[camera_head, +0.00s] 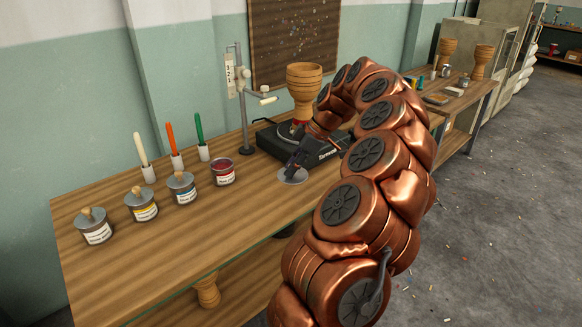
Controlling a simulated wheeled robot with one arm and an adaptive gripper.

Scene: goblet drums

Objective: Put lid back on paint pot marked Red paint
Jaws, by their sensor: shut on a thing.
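The open paint pot (223,173) stands on the wooden workbench with dark red paint showing at its top. Its label is too small to read for sure. My gripper (294,168) is to the right of this pot, in front of the black turntable. It is shut on a round grey lid (293,176), which looks flat and level. I cannot tell whether the lid touches the bench. My gripper's fingers are dark and partly hidden against the turntable and my copper-coloured arm.
Brushes in white holders (203,153) stand behind. A black turntable (318,150) carries a wooden goblet drum (304,88), beside a metal stand (242,100). The front bench (215,235) is clear.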

